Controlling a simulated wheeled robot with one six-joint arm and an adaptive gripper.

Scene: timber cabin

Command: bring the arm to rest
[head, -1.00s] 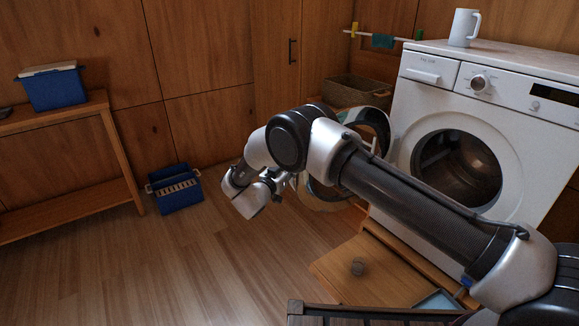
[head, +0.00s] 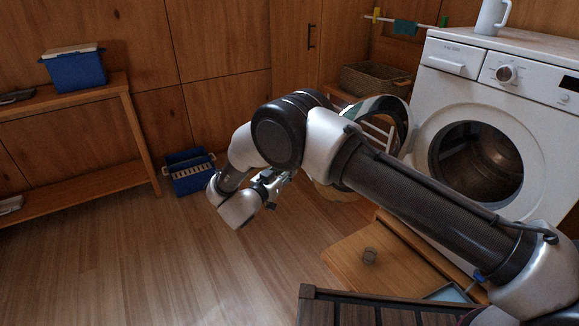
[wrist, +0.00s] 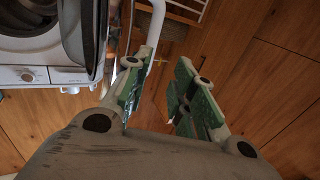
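My arm reaches from the lower right of the head view toward the middle and bends down at its far end. My gripper (head: 275,188) hangs low there, partly hidden behind my own wrist. It is in front of the washing machine's side of the room, above the wooden floor (head: 150,250). In the wrist view my gripper (wrist: 158,88) shows two green-padded fingers set apart, with a clear gap and nothing held between them.
A wicker basket (head: 375,80), a blue crate (head: 188,175) and a wooden bench (head: 75,195) stand around. A wooden drawer (head: 350,260) juts out below. Left-middle floor is free.

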